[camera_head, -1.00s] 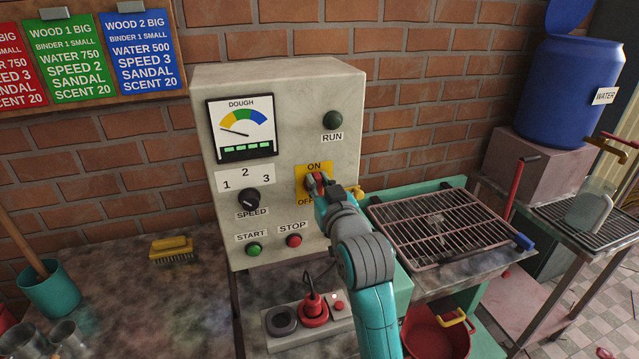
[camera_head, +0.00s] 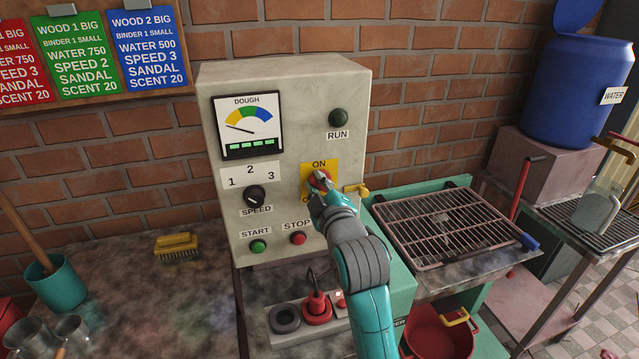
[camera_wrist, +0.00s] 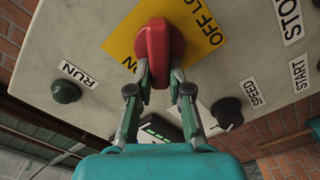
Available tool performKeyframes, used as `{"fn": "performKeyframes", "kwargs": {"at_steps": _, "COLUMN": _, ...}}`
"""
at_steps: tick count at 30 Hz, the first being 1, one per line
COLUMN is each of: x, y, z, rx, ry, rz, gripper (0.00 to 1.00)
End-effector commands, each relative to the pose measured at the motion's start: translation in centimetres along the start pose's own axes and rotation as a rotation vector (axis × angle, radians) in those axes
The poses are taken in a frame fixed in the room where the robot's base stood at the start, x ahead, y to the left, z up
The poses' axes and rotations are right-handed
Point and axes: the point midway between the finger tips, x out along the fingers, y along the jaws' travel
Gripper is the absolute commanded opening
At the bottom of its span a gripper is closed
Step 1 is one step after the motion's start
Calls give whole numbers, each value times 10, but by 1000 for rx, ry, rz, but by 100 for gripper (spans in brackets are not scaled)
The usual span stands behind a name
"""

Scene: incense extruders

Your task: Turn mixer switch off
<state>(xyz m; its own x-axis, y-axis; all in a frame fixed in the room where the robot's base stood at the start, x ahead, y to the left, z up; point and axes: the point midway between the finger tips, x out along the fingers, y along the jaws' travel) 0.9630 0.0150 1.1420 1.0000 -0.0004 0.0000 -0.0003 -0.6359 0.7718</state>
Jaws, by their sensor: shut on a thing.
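The mixer switch is a red rotary handle (camera_head: 319,179) on a yellow plate (camera_head: 309,168) marked ON at the top and OFF at the bottom, on the front of the grey control box (camera_head: 285,82). In the wrist view, the red handle (camera_wrist: 156,48) stands out from the yellow plate (camera_wrist: 122,42). My gripper (camera_head: 318,188) is at the switch. The wrist view shows the fingers of my gripper (camera_wrist: 158,74) closed on both sides of the handle. The lower part of the plate is partly hidden by my gripper in the head view; the handle's exact setting is hard to tell.
The box also carries a speed knob (camera_head: 255,195), a green start button (camera_head: 258,246), a red stop button (camera_head: 298,238) and a dark run lamp (camera_head: 338,118). A yellow tap-like fitting (camera_head: 357,189) juts out right of the switch. A wire rack (camera_head: 445,225) stands at right.

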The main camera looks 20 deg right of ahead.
Motion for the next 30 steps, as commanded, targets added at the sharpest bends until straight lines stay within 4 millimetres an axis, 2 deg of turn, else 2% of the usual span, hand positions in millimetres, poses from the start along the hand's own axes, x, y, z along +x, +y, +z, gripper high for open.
{"fn": "performKeyframes", "kwargs": {"at_steps": 15, "x": 0, "y": -10, "z": 2, "rx": -463, "ry": 1, "rz": -2, "gripper": 0}}
{"fn": "performKeyframes", "kwargs": {"at_steps": 21, "x": 0, "y": -12, "z": 3, "rx": -589, "ry": 1, "rz": -1, "gripper": 0}}
{"fn": "performKeyframes", "kwargs": {"at_steps": 30, "x": 0, "y": -13, "z": 4, "rx": -687, "ry": 2, "rz": -1, "gripper": 0}}
